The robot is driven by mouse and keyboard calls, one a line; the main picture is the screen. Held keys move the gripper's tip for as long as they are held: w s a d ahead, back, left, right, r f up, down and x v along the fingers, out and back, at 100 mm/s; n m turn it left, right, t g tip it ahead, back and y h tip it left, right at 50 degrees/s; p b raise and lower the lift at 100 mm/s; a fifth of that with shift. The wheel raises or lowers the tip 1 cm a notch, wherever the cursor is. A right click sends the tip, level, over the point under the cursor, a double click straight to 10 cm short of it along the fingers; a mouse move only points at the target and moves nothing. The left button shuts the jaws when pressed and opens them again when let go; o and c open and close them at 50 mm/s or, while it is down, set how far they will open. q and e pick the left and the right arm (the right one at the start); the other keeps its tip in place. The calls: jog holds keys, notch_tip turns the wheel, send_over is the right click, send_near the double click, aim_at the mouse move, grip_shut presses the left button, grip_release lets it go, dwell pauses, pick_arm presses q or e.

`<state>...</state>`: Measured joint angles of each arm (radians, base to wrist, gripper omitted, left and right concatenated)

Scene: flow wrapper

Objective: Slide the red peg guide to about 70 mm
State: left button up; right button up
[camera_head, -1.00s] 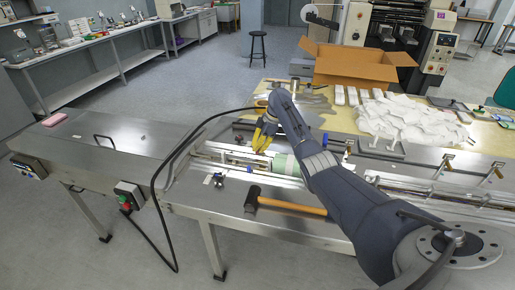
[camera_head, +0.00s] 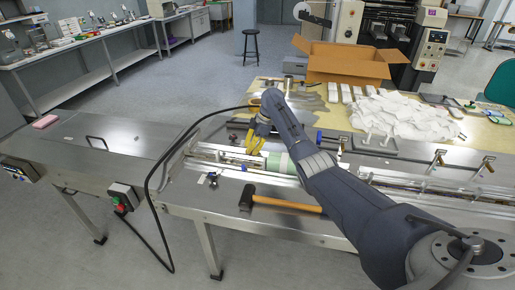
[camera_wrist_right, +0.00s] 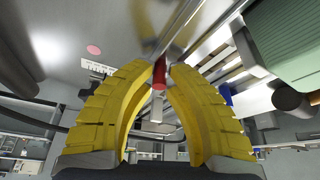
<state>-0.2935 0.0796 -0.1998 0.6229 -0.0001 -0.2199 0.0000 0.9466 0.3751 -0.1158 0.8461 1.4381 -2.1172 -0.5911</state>
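The red peg guide (camera_wrist_right: 159,74) shows in the right wrist view as a short red peg, its end pointing toward the camera. It stands between the tips of my right gripper's yellow fingers (camera_wrist_right: 161,68). The tips are close on both sides of it, but I cannot tell whether they press on it. In the head view my right gripper (camera_head: 254,143) points down over the metal rails of the machine bed (camera_head: 205,150), left of a pale green cylinder (camera_head: 279,162). The fingers hide the peg there. My left gripper is not in view.
A hammer (camera_head: 282,203) with a wooden handle lies on the bed's front edge. A black cable (camera_head: 157,178) loops at the left. A cardboard box (camera_head: 343,66) and white wrappers (camera_head: 400,115) lie behind. The left steel table top (camera_head: 95,150) is mostly clear.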

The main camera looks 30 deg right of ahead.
jog(key=o, duration=0.4)
jog(key=shift+o, duration=0.2)
jog(key=v, duration=1.2)
jog(key=shift+a, duration=0.15)
